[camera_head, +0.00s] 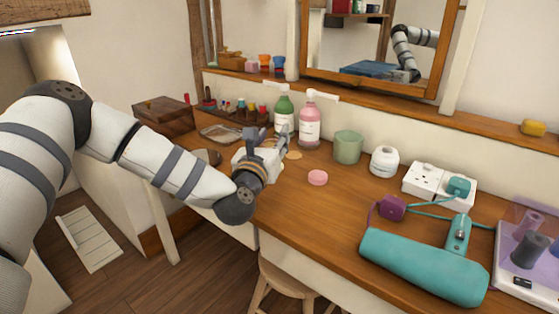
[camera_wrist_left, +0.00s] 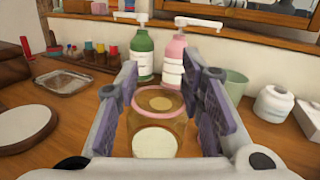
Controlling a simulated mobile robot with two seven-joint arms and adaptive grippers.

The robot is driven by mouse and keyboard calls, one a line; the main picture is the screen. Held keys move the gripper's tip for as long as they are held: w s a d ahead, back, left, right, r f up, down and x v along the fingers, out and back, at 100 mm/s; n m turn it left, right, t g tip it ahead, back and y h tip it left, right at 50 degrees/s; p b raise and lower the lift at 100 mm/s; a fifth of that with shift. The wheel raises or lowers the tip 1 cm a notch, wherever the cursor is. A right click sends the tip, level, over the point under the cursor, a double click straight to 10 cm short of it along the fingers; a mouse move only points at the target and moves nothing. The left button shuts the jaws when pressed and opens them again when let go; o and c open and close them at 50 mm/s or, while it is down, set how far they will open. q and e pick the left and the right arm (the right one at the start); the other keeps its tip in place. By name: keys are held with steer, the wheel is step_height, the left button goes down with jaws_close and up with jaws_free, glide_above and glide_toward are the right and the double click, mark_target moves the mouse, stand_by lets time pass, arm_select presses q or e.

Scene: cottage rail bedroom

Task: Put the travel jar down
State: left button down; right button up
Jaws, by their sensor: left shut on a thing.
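My left gripper (camera_head: 268,150) is over the dressing table (camera_head: 325,225), in front of the green and pink pump bottles. In the left wrist view the left gripper (camera_wrist_left: 168,100) is shut on the travel jar (camera_wrist_left: 160,112), an amber, see-through jar with a pinkish rim and a pale round patch facing the camera. The jar looks upright between the two finger pads. In the head view the gripper mostly hides it. I cannot tell whether its base touches the tabletop. My right gripper is out of view.
The green bottle (camera_head: 284,113) and pink bottle (camera_head: 309,122) stand behind the gripper. A green cup (camera_head: 348,147), a white jar (camera_head: 384,162) and a pink disc (camera_head: 318,178) are to the right. A glass tray (camera_head: 221,133) lies left. Bare wood shows around the pink disc.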

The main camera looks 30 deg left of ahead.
arm_select(q)
steer(key=shift+w+a+f, duration=0.15)
steer(key=shift+w+f, duration=0.65)
steer(key=shift+f, duration=0.25)
steer(key=f, duration=0.3)
steer(key=shift+w+f+b, duration=0.2)
steer(key=shift+f+b, duration=0.05)
steer(key=shift+b, duration=0.15)
steer(key=shift+r, duration=0.15)
steer(key=c, duration=1.5)
jaws_free()
steer(key=shift+f, duration=0.3)
steer(key=o, duration=0.4)
steer(key=shift+r, duration=0.1)
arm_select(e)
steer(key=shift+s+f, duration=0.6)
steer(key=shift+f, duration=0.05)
